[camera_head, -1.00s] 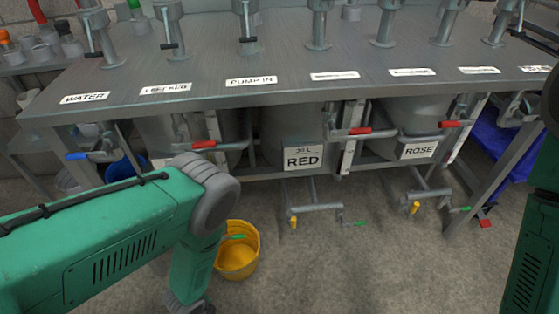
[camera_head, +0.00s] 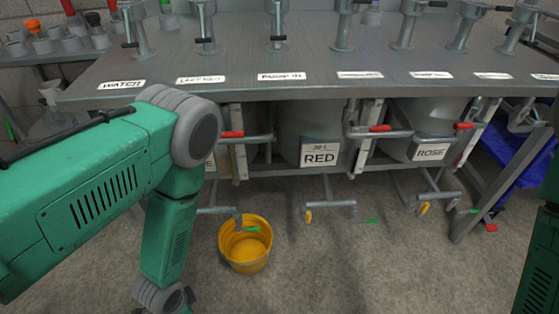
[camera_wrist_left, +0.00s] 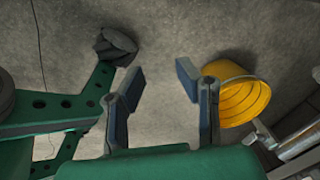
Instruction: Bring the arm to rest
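My left arm (camera_head: 95,185) comes in from the left in the head view and bends down at a grey joint. Its gripper is below the picture's lower edge there. In the left wrist view my left gripper (camera_wrist_left: 159,82) shows its two fingers apart, with only bare floor between them. It holds nothing. A strip of my right arm (camera_head: 541,245) shows at the right edge of the head view. My right gripper is in neither view.
A yellow bucket (camera_head: 246,254) stands on the floor, right of my left gripper in the wrist view (camera_wrist_left: 238,92). A steel bench (camera_head: 300,64) with valves crosses the back, with tanks labelled RED (camera_head: 319,153) and ROSE (camera_head: 431,151) beneath. A blue sheet (camera_head: 516,158) hangs at right.

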